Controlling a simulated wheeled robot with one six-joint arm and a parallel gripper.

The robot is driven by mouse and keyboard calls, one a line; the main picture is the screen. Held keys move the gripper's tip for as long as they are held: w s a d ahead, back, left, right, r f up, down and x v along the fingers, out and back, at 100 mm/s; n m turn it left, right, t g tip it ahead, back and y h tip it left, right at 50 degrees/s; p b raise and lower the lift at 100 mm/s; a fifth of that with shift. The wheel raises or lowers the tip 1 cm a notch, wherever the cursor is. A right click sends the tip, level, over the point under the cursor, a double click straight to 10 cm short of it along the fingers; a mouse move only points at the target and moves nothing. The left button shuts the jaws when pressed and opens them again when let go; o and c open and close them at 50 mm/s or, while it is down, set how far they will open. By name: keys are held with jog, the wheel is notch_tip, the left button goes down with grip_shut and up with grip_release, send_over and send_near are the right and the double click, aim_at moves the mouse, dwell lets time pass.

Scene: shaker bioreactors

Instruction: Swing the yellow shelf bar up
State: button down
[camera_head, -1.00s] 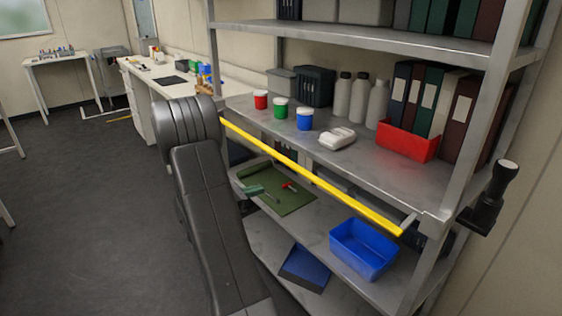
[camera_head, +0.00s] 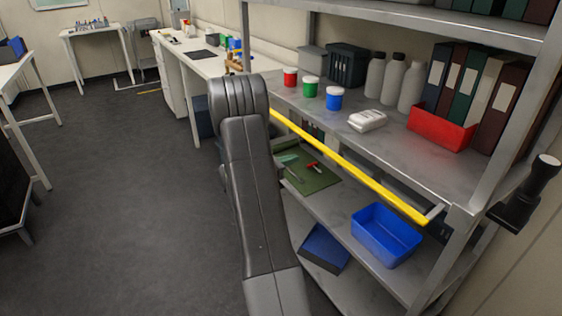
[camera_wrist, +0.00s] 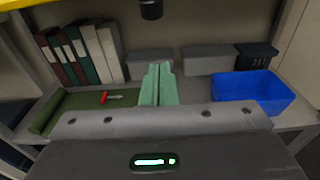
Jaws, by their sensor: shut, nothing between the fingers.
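The yellow shelf bar (camera_head: 350,168) runs across the front of the shelf unit, by the front edge of the middle shelf. A bracket joins its right end to the post; my arm hides its left end. In the wrist view, the yellow bar (camera_wrist: 45,3) crosses the top left edge, above my gripper. My gripper (camera_wrist: 157,72) has pale green fingers, shut together with nothing between them. They point toward the lower shelf. In the head view, my gripper (camera_head: 288,159) shows small beyond my arm, below the bar and apart from it.
The lower shelf holds a green mat (camera_head: 318,180), a red-handled tool (camera_head: 313,167) and a blue bin (camera_head: 386,234). Jars, bottles, a red holder (camera_head: 440,130) and binders stand on the middle shelf. A dark handle (camera_head: 530,193) sits at the right post. Floor at left is open.

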jog(key=r, duration=0.1)
jog(key=w+d+r, duration=0.1)
jog(key=d+r, duration=0.1)
jog(key=shift+w+d+r+p, duration=0.25)
jog(key=shift+w+r+p, duration=0.05)
jog(key=shift+w+p, duration=0.1)
